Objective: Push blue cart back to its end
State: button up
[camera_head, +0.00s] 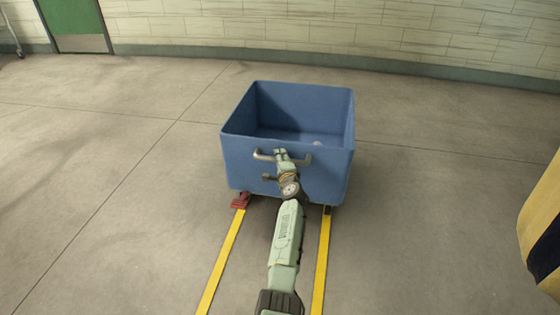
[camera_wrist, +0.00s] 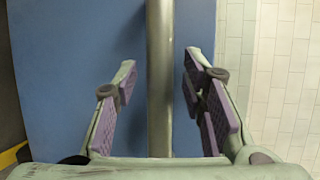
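The blue cart (camera_head: 240,160) is an open-topped tub standing on the floor between two yellow lines, with a grey metal handle (camera_head: 263,155) on its near side. My gripper (camera_head: 281,155) is at the middle of that handle. In the wrist view my gripper (camera_wrist: 161,72) is open, one purple-padded finger on each side of the handle bar (camera_wrist: 160,110). Gaps show between the bar and both fingers.
Yellow lines (camera_head: 222,262) run from the cart towards me. A red piece (camera_head: 240,201) sits at the cart's near left corner. Concrete floor around the cart is clear. A pale brick wall (camera_head: 400,40) stands behind. A yellow and dark object (camera_head: 545,225) is at the right edge.

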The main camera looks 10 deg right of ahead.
jog(key=v, duration=0.7)
jog(key=shift+s, duration=0.25)
dwell(0.3)
